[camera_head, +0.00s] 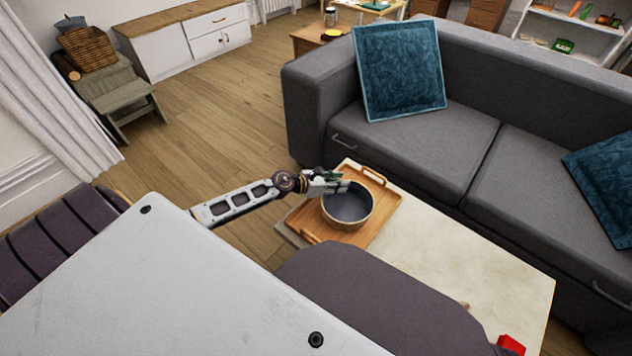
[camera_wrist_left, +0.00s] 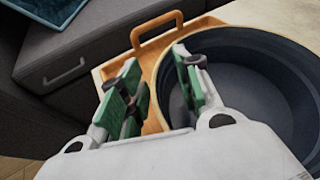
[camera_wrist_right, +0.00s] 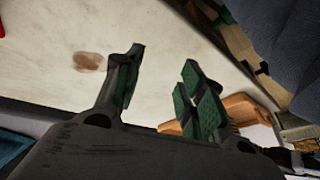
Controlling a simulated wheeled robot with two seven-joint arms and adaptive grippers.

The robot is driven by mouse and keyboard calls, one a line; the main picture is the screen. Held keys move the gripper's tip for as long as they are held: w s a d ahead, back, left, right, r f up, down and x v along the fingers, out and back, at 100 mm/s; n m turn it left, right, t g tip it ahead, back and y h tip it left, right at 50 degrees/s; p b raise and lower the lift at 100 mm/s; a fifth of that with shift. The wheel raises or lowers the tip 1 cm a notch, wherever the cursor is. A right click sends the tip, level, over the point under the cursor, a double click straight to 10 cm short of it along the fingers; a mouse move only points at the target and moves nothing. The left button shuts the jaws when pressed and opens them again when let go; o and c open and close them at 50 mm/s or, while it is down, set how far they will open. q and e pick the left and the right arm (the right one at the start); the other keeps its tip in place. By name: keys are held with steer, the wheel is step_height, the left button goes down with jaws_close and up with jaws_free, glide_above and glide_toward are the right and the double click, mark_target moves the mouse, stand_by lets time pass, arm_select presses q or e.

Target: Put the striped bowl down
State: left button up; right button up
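The bowl (camera_head: 348,205) has a dark grey inside and a tan outer wall; stripes are too small to make out. It sits upright on the wooden tray (camera_head: 384,212), at the left end of the pale table. My left gripper (camera_head: 335,184) is at the bowl's far-left rim. In the left wrist view its fingers (camera_wrist_left: 160,95) are apart, one outside the bowl (camera_wrist_left: 245,90) and one over its inside, with the rim between them. My right gripper (camera_wrist_right: 160,90) is open and empty over the table, with the tray (camera_wrist_right: 245,106) beyond it; it is hidden in the head view.
The pale table (camera_head: 450,265) is mostly bare right of the tray. A red object (camera_head: 510,345) lies at its near right end. A grey sofa (camera_head: 430,150) with teal cushions (camera_head: 400,68) runs along the far side. Wooden floor (camera_head: 215,125) is open to the left.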

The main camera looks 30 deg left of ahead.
arm_select(q)
steer(key=shift+v, duration=1.1)
arm_select(e)
steer(key=shift+s+d+r, duration=0.1)
steer(key=shift+s+r, duration=0.05)
steer(key=shift+r, duration=0.25)
arm_select(q)
steer(key=shift+p+v, duration=0.35)
steer(key=shift+v, duration=0.65)
steer(key=shift+p+v, duration=0.3)
steer(key=shift+v, duration=1.25)
steer(key=v, duration=0.4)
steer(key=shift+s+r+p, duration=0.1)
steer(key=shift+p, duration=0.3)
arm_select(e)
steer(key=shift+g+h, duration=0.3)
steer(key=shift+h, duration=0.1)
steer(key=r, duration=0.2)
steer(key=d+r, duration=0.1)
steer(key=r, duration=0.1)
steer(key=shift+d, duration=0.1)
arm_select(q)
steer(key=shift+a, duration=0.1)
arm_select(e)
steer(key=shift+s+f, duration=0.2)
steer(key=shift+s, duration=0.05)
